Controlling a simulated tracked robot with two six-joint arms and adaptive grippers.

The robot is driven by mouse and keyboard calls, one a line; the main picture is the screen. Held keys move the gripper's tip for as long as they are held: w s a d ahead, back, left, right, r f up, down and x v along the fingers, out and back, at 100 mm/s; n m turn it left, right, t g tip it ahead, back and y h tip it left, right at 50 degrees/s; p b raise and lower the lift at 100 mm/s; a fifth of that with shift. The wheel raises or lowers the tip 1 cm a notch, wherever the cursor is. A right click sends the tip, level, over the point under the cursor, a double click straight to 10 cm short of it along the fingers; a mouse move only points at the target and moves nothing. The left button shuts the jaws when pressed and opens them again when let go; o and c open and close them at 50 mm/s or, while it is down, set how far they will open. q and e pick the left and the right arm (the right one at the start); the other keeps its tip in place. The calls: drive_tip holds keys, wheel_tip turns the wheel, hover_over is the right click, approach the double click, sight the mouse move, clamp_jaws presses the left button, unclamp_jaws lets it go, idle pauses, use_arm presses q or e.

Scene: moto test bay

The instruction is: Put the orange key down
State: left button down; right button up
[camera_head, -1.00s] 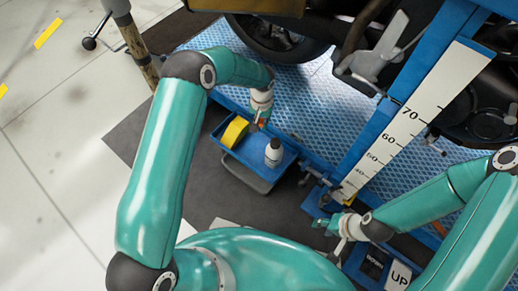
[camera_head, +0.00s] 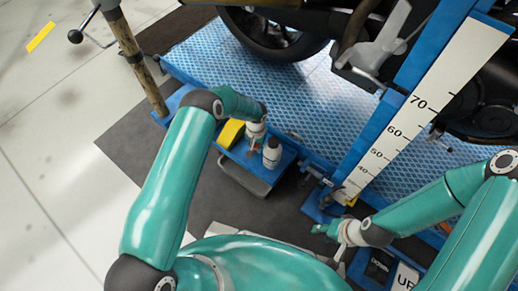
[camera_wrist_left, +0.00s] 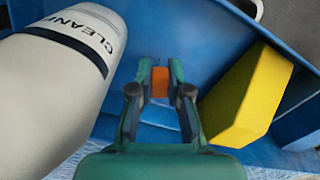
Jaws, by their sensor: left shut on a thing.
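The orange key (camera_wrist_left: 160,83) shows as a small orange block between the fingertips of my left gripper (camera_wrist_left: 160,78) in the left wrist view. The left gripper is shut on it. In the head view my left gripper (camera_head: 252,146) is low over the blue tray (camera_head: 248,179), between a yellow block and a white bottle. Whether the key touches the tray cannot be told. My right gripper (camera_head: 328,229) is in the lower middle of the head view, away from the tray; its finger gap is too small to make out.
The white bottle (camera_head: 272,154) stands in the tray, close beside my left gripper; it also shows in the left wrist view (camera_wrist_left: 60,80). The yellow block (camera_head: 231,133) lies on the other side. A blue measuring post (camera_head: 385,120) with a white scale rises right of the tray.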

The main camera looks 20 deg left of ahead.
sight(257, 146)
use_arm(q)
drive_tip(key=shift+f, duration=0.3)
drive_tip(key=shift+f+b, duration=0.65)
drive_tip(key=shift+b, duration=0.1)
drive_tip(key=c, duration=1.1)
unclamp_jaws()
drive_tip(key=shift+w+r, duration=0.1)
drive_tip(key=shift+r+p, duration=0.5)
drive_tip(key=shift+p, duration=0.2)
wheel_tip(257, 146, up, 12)
drive_tip(key=p, duration=0.3)
drive_tip(key=shift+p, duration=0.35)
drive_tip(key=shift+d, duration=0.1)
